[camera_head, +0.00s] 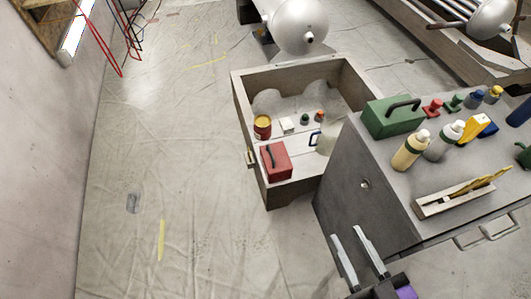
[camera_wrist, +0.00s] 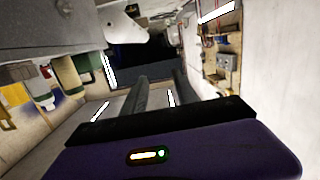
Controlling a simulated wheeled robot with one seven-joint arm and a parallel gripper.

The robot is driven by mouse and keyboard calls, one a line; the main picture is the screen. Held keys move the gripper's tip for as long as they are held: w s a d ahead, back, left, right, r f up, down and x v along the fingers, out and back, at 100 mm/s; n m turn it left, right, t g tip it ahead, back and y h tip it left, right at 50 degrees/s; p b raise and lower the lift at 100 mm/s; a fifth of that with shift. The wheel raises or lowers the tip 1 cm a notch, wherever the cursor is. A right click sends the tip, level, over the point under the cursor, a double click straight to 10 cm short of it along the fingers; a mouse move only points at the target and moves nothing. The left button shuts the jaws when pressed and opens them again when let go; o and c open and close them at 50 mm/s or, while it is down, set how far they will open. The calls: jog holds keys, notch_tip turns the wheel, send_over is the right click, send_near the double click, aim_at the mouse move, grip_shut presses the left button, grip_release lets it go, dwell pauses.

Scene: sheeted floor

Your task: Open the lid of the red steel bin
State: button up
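A red box with a dark handle on top (camera_head: 276,161) sits at the near left corner inside an open-topped wooden crate. It is the only red bin-like thing I see, and its top looks closed. I cannot tell whether it is steel. My gripper (camera_head: 346,234) is in front of the grey cabinet, to the lower right of the red box and well apart from it. Its two fingers are spread with nothing between them. In the wrist view my gripper (camera_wrist: 160,77) is also empty, and I cannot make out the red box there.
The wooden crate (camera_head: 255,171) also holds a red-and-yellow can (camera_head: 262,127) and small items. The grey cabinet (camera_head: 345,190) stands right of it, carrying a green toolbox (camera_head: 393,117), bottles and a tray (camera_head: 455,196). The sheeted floor (camera_head: 180,200) at left is mostly clear.

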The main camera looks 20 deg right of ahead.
jog(key=w+f+t+b, duration=0.2)
jog(key=w+f+b, duration=1.2)
jog(key=w+f, duration=0.4)
jog(key=m+b, duration=0.3)
jog(key=b, duration=1)
send_near(269, 149)
jog(key=shift+w+g+h, duration=0.3)
jog(key=shift+w+g, duration=0.1)
jog(key=shift+w, duration=0.85)
jog(key=shift+w+b, duration=1.45)
jog(key=shift+w, duration=2.3)
grip_shut()
jog(key=shift+a, duration=0.15)
